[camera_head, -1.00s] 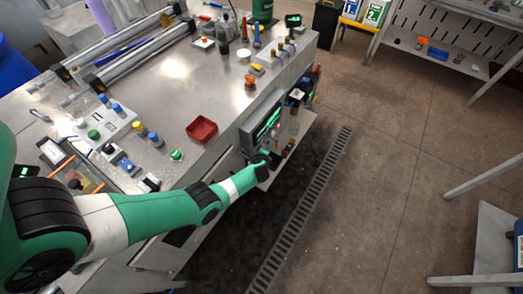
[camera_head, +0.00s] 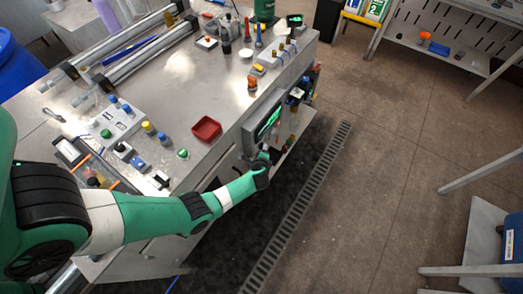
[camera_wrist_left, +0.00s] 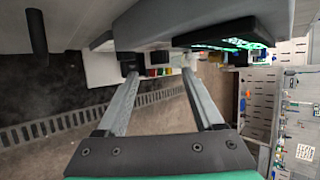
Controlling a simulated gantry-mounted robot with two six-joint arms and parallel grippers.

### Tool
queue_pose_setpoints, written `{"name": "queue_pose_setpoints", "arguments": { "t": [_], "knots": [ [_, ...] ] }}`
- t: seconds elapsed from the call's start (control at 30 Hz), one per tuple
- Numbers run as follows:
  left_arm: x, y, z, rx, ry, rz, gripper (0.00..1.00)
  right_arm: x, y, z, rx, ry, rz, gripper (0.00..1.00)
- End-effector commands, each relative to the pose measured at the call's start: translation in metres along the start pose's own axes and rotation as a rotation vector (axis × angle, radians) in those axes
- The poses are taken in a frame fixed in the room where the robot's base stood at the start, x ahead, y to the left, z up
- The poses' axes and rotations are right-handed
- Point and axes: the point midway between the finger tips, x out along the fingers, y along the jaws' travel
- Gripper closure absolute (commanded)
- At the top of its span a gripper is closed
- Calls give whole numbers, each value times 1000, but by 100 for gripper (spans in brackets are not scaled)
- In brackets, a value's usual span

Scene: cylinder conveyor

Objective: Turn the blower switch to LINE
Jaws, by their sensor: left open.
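My left gripper (camera_head: 264,158) is at the side of the steel bench, just below the screen panel (camera_head: 264,125). In the left wrist view the left gripper (camera_wrist_left: 160,78) is open, its two fingers apart with nothing seen held between them. Small dark blocks, one of them a dark knob-like part (camera_wrist_left: 160,57), show just beyond the fingertips under the panel's edge. I cannot tell which part is the blower switch, and no LINE label is readable. The lit green screen (camera_wrist_left: 225,44) is seen edge-on at upper right. My right gripper is not in view.
The bench top (camera_head: 185,90) carries a red tray (camera_head: 206,129), a grey box with buttons (camera_head: 117,122) and two long rollers. A drain grate (camera_head: 300,205) runs along the floor. Open floor lies to the right, with a shelf (camera_head: 440,45) at upper right.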

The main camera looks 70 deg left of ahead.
Motion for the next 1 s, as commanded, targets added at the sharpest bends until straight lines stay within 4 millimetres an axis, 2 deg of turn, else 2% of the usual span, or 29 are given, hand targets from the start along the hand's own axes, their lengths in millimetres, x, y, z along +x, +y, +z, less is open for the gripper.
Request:
{"name": "queue_pose_setpoints", "arguments": {
  "t": [0.03,0.23,0.87,0.93,1.0],
  "knots": [
    [-17,-4,2,3,3,-1,31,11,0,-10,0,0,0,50],
    [-42,-1,0,0,1,0,31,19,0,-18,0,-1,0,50],
    [-43,0,-1,1,2,-1,31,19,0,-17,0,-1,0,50],
    [-46,-5,-7,3,12,-11,31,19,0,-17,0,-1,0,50],
    [-50,-25,-20,-4,33,-39,31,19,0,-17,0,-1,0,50]
  ]
}}
